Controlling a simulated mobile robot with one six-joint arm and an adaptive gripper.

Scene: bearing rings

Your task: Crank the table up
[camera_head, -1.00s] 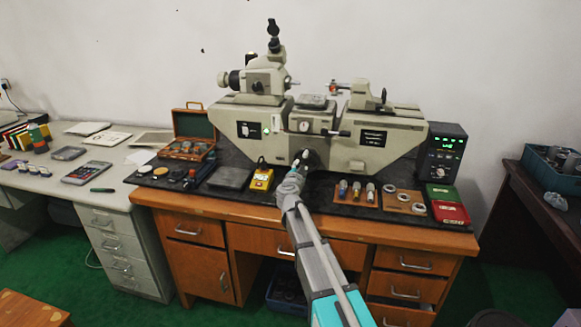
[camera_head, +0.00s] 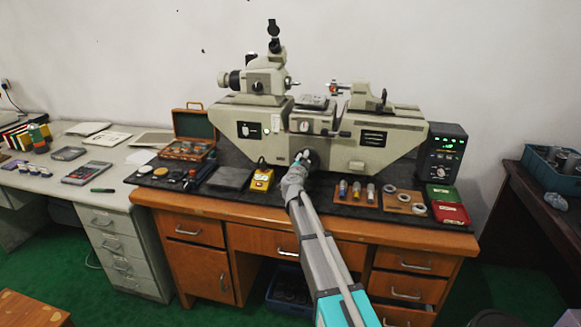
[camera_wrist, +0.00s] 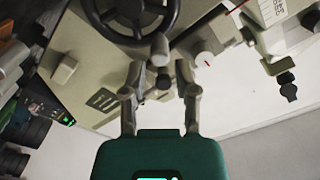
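The grey measuring machine (camera_head: 228,118) stands on the bench, with its small table (camera_head: 312,102) at the middle. A dark handwheel (camera_head: 313,157) is on its front below the dial, partly hidden by my gripper (camera_head: 301,160). In the wrist view the wheel (camera_wrist: 172,18) is at the top, with a crank handle (camera_wrist: 162,50) standing out from its rim. My gripper's fingers (camera_wrist: 160,72) are apart on both sides of the handle's end. Gaps seem to show between handle and fingers; firm contact is not visible.
A yellow box (camera_head: 262,180) and a dark plate (camera_head: 230,177) lie left of my arm. Blue-topped pieces (camera_head: 356,190), a board of rings (camera_head: 404,203) and red and green boxes (camera_head: 449,212) lie to the right. A control box (camera_head: 443,153) stands at the right end.

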